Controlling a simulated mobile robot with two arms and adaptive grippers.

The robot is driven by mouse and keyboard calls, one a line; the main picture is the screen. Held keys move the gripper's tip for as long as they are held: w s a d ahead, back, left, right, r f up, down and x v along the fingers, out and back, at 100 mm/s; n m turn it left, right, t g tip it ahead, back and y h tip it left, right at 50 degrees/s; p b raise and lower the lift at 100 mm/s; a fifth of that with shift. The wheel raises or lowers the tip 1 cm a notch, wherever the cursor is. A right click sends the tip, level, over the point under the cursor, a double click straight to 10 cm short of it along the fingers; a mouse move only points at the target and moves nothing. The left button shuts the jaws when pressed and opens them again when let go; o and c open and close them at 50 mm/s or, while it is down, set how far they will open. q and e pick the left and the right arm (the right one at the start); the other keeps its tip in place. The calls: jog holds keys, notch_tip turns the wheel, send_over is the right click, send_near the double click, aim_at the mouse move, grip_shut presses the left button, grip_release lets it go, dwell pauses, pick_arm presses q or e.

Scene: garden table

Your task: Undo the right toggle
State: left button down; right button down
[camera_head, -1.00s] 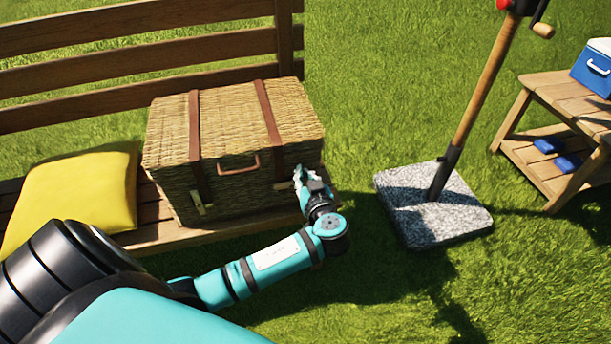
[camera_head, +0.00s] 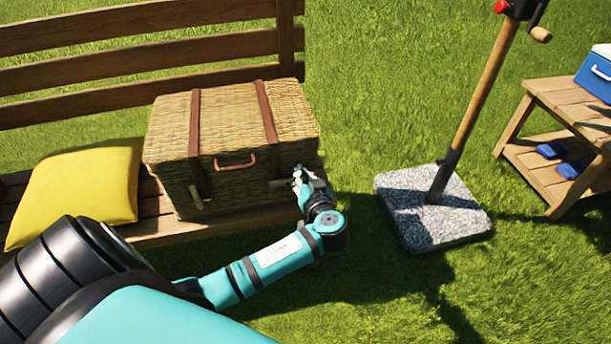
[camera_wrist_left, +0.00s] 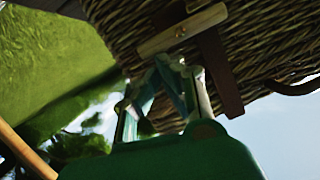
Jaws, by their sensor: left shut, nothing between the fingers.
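The wicker basket (camera_head: 230,115) stands shut on the bench, with two brown leather straps down its front. The right toggle, a pale wooden bar (camera_head: 282,182), lies crosswise over the right strap. In the left wrist view the toggle (camera_wrist_left: 182,30) is seen close up, across the dark strap (camera_wrist_left: 222,75). The left toggle (camera_head: 195,197) stands roughly upright on the left strap. My left gripper (camera_head: 298,172) is shut and empty at the basket's front right. Its fingertips (camera_wrist_left: 172,62) are close below the toggle in the wrist view; I cannot tell whether they touch. My right gripper is not in view.
A brown handle (camera_head: 236,162) sits between the straps. A yellow cushion (camera_head: 80,195) lies left of the basket on the bench (camera_head: 150,232). A stone parasol base (camera_head: 440,220) stands right on the grass. A wooden stand (camera_head: 560,95) holds a blue cooler (camera_head: 598,75).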

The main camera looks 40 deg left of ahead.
pick_arm(q)
jog(key=shift+w+d+f+m+g+y, duration=0.2)
jog(key=shift+f+m, duration=0.25)
jog(key=shift+m, duration=0.4)
jog(key=shift+w+d+f+m+g+y, duration=0.15)
jog(key=shift+f+m+y, duration=0.3)
jog(key=shift+m, duration=0.35)
jog(key=shift+w+d+f+m+g+y, duration=0.15)
jog(key=shift+f+m, duration=0.35)
jog(key=shift+m, duration=0.35)
jog(key=f+m, duration=0.1)
jog(key=m, duration=0.1)
jog(key=m+y+b, duration=0.1)
jog(key=shift+s+a+f+m, duration=0.1)
jog(key=shift+a+f+m, duration=0.05)
jog(key=shift+f+m, duration=0.25)
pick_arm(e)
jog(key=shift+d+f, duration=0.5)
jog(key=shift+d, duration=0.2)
